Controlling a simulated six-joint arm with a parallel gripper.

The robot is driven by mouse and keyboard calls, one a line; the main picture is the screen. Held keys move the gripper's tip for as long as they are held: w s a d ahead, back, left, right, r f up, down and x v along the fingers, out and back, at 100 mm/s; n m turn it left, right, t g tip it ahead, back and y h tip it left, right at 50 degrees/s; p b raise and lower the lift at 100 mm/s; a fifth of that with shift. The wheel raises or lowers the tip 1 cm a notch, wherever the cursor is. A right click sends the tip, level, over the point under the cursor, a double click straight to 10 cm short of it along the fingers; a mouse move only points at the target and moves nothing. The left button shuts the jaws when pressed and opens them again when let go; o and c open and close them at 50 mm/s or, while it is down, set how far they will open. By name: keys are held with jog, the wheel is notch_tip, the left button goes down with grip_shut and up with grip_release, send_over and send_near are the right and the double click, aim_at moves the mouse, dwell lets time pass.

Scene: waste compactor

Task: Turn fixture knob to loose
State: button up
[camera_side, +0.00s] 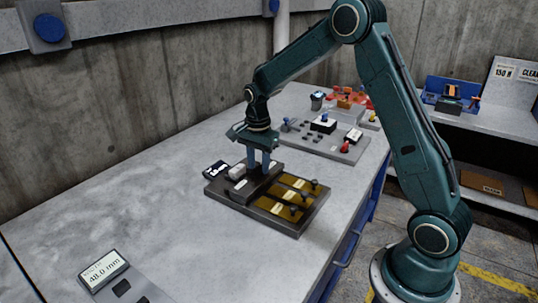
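The fixture (246,208) is a dark plate on the grey bench, with several gold strips, each with a pale label and a small dark knob at its right end. A raised dark block and a light grey piece (237,172) sit at its back left. My gripper (259,171) points straight down over the raised block. Its two blue-grey fingers show a narrow gap between them, and their tips reach the block's top or just above it. I cannot tell whether a knob is between the fingertips. No loose marking is readable.
A labelled readout (103,270) is at front left. The bench left of the fixture is clear.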

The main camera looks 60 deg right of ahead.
grip_shut()
jog(key=shift+n, duration=0.5)
jog(key=n, duration=0.3)
jog(key=shift+n, duration=0.3)
jog(key=n, duration=0.4)
jog(key=shift+n, duration=0.3)
jog(key=n, duration=0.8)
jog(key=shift+n, duration=0.4)
